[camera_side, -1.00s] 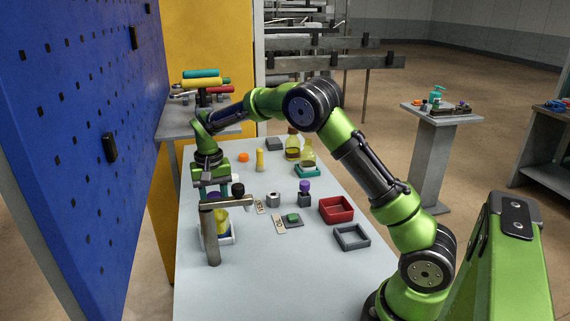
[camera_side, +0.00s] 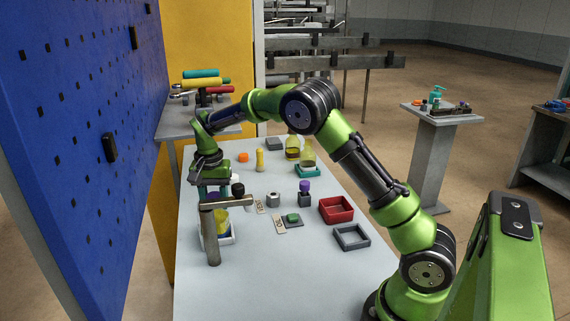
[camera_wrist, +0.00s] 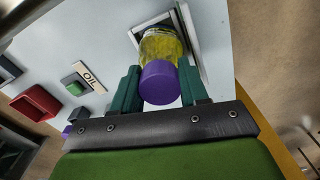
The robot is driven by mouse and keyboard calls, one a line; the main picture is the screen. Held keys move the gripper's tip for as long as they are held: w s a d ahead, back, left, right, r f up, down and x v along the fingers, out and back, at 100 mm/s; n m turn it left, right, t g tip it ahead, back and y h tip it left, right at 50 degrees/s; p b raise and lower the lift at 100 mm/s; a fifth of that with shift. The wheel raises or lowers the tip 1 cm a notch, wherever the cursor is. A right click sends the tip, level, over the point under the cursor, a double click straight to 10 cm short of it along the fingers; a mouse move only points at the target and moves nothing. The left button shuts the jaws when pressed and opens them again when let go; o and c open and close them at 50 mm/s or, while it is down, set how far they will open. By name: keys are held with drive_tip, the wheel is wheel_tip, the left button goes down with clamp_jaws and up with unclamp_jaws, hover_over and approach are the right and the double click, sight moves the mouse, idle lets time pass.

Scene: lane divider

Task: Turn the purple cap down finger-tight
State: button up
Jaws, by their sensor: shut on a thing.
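The purple cap (camera_wrist: 160,84) is on the mouth of a clear jar with yellow contents (camera_wrist: 162,45) in the wrist view. My gripper (camera_wrist: 160,72) has its dark green fingers on both sides of the cap and is shut on it. In the side view my gripper (camera_side: 213,191) points down over the jar (camera_side: 222,222), at the far left of the table. The jar stands in a white square holder (camera_side: 232,238). A post with a crossbar partly hides the cap and jar there, so I cannot tell how far the cap is threaded.
The grey post with a crossbar (camera_side: 211,235) stands close in front of the jar. A black-topped piece (camera_side: 238,189) is just right of my gripper. A second purple-topped piece (camera_side: 304,187), a red tray (camera_side: 337,219) and a grey tray (camera_side: 367,240) are further right.

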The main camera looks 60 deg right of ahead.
drive_tip(key=shift+m, duration=0.9)
drive_tip(key=shift+m, duration=0.8)
drive_tip(key=o, duration=0.7)
drive_tip(key=shift+c, duration=0.2)
drive_tip(key=shift+n, duration=1.7)
